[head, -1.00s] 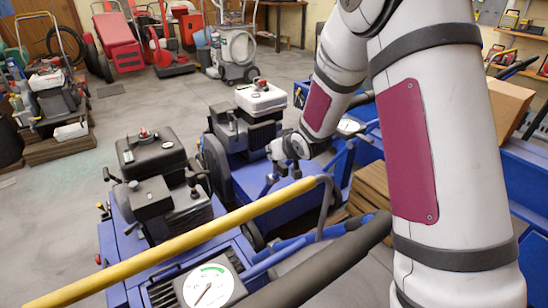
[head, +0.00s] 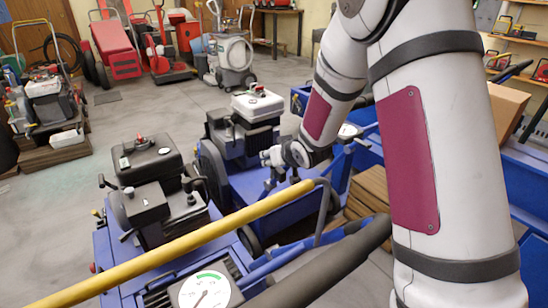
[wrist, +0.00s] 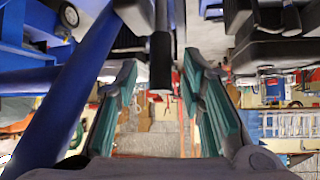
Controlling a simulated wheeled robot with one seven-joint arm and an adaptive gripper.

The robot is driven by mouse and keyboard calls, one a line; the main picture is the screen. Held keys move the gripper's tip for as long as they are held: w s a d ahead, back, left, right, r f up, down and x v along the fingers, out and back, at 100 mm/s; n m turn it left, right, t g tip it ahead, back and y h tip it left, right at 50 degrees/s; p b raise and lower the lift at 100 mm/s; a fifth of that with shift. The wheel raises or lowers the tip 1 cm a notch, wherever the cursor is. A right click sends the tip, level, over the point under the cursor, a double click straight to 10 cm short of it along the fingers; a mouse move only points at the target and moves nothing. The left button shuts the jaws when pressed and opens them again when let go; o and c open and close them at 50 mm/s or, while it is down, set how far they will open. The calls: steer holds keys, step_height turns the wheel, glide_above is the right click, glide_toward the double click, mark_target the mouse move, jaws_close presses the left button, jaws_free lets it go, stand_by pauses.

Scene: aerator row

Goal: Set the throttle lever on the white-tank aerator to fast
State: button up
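The white-tank aerator (head: 258,105) stands at the middle of the head view, a blue machine with a dark engine under its white tank. My gripper (head: 267,172) is at its right side, close to the engine, with fingers pointing left. In the wrist view my gripper (wrist: 163,103) is open, its two teal-padded fingers apart. A dark cylindrical grip (wrist: 161,62) shows between and above the fingertips, with no visible contact. I cannot tell if it is the throttle lever. The lever's setting cannot be made out.
A black-tank aerator (head: 150,158) stands at front left. A yellow bar (head: 180,245) and a round gauge (head: 205,292) are in the foreground. In the wrist view a blue bar (wrist: 88,75) runs close by on the left, and dark engine parts (wrist: 275,52) on the right.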

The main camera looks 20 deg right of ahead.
steer(key=shift+s, duration=0.1)
steer(key=v, duration=1.2)
